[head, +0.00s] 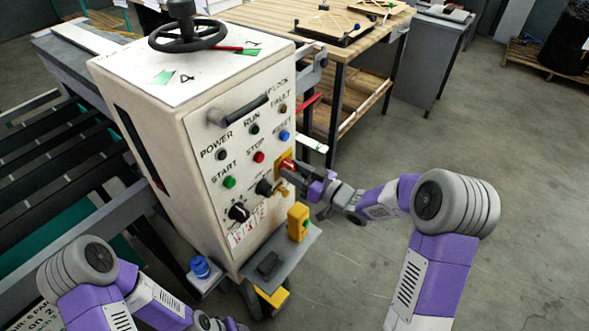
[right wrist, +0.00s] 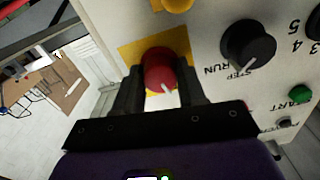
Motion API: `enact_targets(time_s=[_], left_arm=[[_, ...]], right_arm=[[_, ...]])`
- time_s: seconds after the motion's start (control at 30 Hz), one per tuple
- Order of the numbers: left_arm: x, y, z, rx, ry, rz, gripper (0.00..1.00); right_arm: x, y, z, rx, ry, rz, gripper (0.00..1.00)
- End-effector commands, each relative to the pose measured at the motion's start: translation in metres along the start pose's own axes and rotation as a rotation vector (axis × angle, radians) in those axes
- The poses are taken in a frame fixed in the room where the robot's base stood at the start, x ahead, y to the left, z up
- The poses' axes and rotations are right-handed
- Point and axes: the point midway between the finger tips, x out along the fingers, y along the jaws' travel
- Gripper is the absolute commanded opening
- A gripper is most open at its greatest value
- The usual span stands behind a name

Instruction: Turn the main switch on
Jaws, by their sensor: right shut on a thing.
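The main switch (head: 286,164) is a red rotary knob on a yellow plate, at the right side of the white control cabinet's front (head: 185,190). In the right wrist view the red knob (right wrist: 160,66) shows a white pointer mark. My right gripper (head: 297,172) reaches it from the right. In the right wrist view its two dark fingers (right wrist: 160,84) are shut on the knob's sides. The fingers partly hide the knob in the head view. My left gripper is at the bottom edge of the head view (head: 222,323), mostly cut off; its jaws are unclear.
Around the switch are START (head: 229,182), STOP (head: 258,157) and RESET (head: 284,135) buttons and a black selector (head: 239,212). A wooden workbench (head: 300,30) is behind.

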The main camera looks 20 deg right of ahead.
Motion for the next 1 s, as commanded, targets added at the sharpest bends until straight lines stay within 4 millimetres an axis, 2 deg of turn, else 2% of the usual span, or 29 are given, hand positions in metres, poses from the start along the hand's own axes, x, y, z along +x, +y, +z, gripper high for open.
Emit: enact_targets(time_s=[1.0], left_arm=[[-0.07,0.026,0.003,0.0,0.0,0.0,0.5]], right_arm=[[0.0,0.0,-0.003,0.95,0.001,0.002,0.1]])
